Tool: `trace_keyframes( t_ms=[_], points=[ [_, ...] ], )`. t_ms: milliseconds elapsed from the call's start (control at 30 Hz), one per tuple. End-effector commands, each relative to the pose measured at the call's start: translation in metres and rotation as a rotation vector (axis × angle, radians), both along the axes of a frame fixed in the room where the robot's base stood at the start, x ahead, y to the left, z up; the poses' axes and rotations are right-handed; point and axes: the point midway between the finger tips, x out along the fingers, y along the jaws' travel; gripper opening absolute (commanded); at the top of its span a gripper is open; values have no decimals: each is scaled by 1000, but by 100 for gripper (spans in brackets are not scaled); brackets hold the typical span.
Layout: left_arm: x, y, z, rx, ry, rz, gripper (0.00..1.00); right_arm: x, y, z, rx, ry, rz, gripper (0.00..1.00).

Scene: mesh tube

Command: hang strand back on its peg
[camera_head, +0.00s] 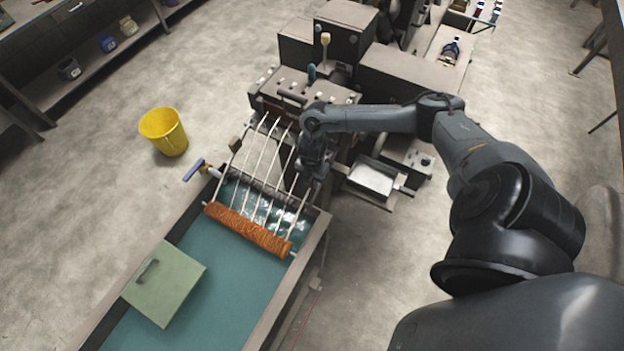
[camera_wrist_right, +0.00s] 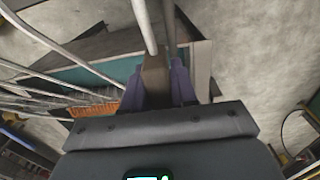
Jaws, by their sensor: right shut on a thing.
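Several white strands (camera_head: 262,160) run side by side from the machine's front (camera_head: 290,92) down to an orange roller (camera_head: 248,229) over the water trough. My right gripper (camera_head: 308,178) is at the right side of the row, above the trough's far end. Other strands (camera_wrist_right: 60,50) pass to the left of the jaws. The pegs cannot be made out clearly. My left gripper is not in view.
A metal tray (camera_head: 372,180) is right of my gripper. A yellow bucket (camera_head: 164,132) stands on the floor.

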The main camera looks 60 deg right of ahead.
Motion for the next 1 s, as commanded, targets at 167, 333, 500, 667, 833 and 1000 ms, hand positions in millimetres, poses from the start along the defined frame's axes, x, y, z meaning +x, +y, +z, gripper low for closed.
trace_keyframes(
  t_ms=[167, 333, 500, 667, 833, 1000],
  points=[
    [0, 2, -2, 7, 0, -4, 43, 0, 0, -3, 0, 0, 0, 0],
    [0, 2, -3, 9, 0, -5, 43, 0, 0, -5, 0, 0, 0, 0],
    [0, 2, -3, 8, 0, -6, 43, 0, 0, -5, 0, 0, 0, 45],
    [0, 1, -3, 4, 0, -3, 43, 0, 0, -5, 0, 0, 0, 57],
    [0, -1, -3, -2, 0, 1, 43, 0, 0, -4, 0, 0, 0, 57],
    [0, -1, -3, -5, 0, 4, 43, 1, 0, 2, 1, -2, 1, 57]
  ],
)
